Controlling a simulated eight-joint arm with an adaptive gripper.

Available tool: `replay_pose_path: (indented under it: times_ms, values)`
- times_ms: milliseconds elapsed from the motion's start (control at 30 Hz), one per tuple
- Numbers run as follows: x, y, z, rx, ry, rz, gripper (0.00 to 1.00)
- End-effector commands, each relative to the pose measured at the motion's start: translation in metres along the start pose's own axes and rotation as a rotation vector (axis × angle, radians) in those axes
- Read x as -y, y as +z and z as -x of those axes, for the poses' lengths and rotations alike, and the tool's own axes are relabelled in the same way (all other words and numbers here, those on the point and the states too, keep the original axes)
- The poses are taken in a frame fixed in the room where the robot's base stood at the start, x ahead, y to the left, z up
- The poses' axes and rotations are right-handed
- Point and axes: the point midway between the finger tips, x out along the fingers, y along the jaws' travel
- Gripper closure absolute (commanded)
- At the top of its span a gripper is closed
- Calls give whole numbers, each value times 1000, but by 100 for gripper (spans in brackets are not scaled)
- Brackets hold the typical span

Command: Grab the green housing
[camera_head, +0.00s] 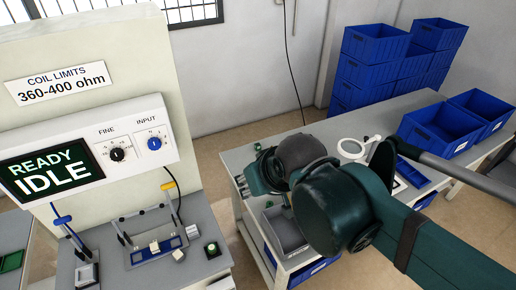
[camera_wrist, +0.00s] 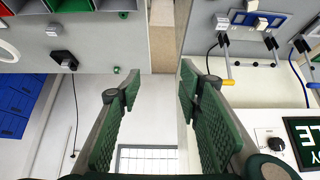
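A small green piece (camera_wrist: 116,70), possibly the green housing, lies on the grey table near its edge in the wrist view. In the head view a small green piece (camera_head: 257,147) shows at the table's far left corner, just beyond my gripper (camera_head: 258,174). Another small green piece (camera_head: 269,204) lies nearer, close to the grey tray; I cannot tell which is the housing. My gripper (camera_wrist: 155,95) is open, its two green-padded fingers wide apart with nothing between them. It is over the table's left side. My arm hides part of the table.
A grey tray (camera_head: 285,232) sits on the table's near left part. A white ring lamp (camera_head: 351,148) and blue bins (camera_head: 440,128) stand to the right. The test bench with its READY IDLE display (camera_head: 48,172) is at the left. A floor gap separates bench and table.

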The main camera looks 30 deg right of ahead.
Motion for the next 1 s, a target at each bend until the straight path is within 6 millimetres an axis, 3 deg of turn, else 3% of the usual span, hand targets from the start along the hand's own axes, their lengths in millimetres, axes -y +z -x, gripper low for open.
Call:
replay_pose_path:
  times_ms: [467,1000]
  values:
    - [-2,-8,-1,8,2,-21,65]
    - [-18,-74,-18,83,29,-216,65]
